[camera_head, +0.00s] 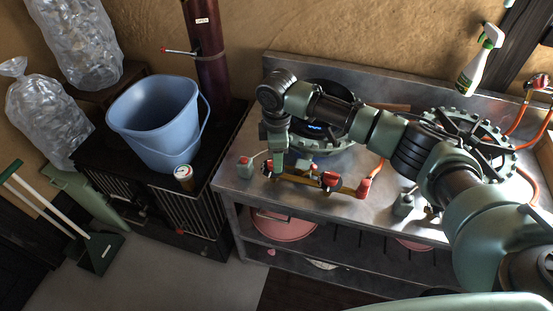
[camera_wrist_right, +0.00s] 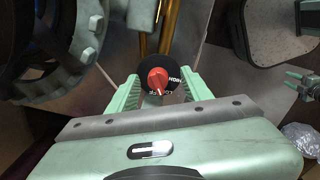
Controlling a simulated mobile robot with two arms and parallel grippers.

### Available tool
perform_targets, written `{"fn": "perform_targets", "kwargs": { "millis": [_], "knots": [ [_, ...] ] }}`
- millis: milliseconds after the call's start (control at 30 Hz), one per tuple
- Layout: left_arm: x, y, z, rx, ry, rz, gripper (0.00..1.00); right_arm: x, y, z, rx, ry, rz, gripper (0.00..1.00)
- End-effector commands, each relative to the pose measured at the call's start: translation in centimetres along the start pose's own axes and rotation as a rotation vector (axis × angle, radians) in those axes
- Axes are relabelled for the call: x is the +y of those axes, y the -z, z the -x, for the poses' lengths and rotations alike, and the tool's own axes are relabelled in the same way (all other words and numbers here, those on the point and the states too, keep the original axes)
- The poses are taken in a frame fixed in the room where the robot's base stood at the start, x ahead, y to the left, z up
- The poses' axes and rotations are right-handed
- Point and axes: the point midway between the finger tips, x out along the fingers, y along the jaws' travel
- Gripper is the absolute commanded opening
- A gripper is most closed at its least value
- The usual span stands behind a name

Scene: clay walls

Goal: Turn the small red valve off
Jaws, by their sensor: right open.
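In the head view my right gripper (camera_head: 280,158) points down at the left end of a brass manifold (camera_head: 345,190) with several red knobs on the metal counter. A small pronged pale green part (camera_wrist_right: 306,86) at the wrist view's right edge may be my left gripper, too small to read.
A black burner ring (camera_wrist_right: 60,50) stands close beside the right gripper. Another burner (camera_head: 470,140) is on the counter's right. A spray bottle (camera_head: 480,60) is at the back.

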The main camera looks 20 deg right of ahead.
Motion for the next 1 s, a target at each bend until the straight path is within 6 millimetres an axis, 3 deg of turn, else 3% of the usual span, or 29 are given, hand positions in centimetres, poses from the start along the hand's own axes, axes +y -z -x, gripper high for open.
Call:
{"fn": "perform_targets", "kwargs": {
  "millis": [200, 500, 667, 700, 1000],
  "knots": [
    [0.2, 0.0, 0.2, 0.000, -0.002, -0.001, 0.36, 0.0, 0.0, -2.2, 0.000, 0.001, 0.001, 0.50],
    [0.2, -0.1, 0.2, -0.001, -0.003, -0.002, 0.36, 0.0, 0.0, -2.5, 0.002, -0.001, 0.000, 0.50],
    [0.2, -0.1, 0.2, -0.002, -0.003, -0.002, 0.36, 0.0, 0.1, -2.5, 0.001, 0.000, 0.001, 0.05],
    [0.2, -0.1, 0.2, -0.002, -0.003, -0.002, 0.36, -0.1, 0.1, -2.5, 0.001, 0.001, 0.001, 0.00],
    [0.1, -0.1, 0.8, -0.002, -0.002, -0.002, 0.36, -0.3, 0.2, -2.4, 0.002, 0.006, -0.015, 0.00]
  ]
}}
